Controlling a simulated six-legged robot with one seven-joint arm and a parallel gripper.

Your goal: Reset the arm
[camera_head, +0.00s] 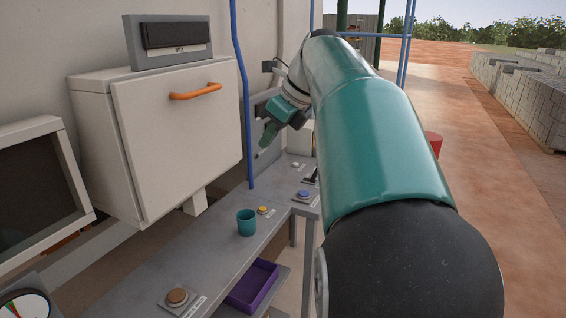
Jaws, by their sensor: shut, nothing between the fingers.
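My gripper (264,148) hangs at the end of my teal arm, near the upper middle of the head camera view. It points down and to the left, in the air beyond the blue pipe and above the far part of the grey bench (226,243). Its fingers look together with nothing between them. Part of the wrist is hidden behind my large teal arm link, which fills the middle right of the view.
A white cabinet (175,145) with an orange handle is on the wall at left. A blue pipe (243,95) runs down to the bench. A teal cup (246,223), a brown button (177,297), a yellow button (263,210) and a blue button (304,194) are on the bench. A purple tray (252,286) sits below.

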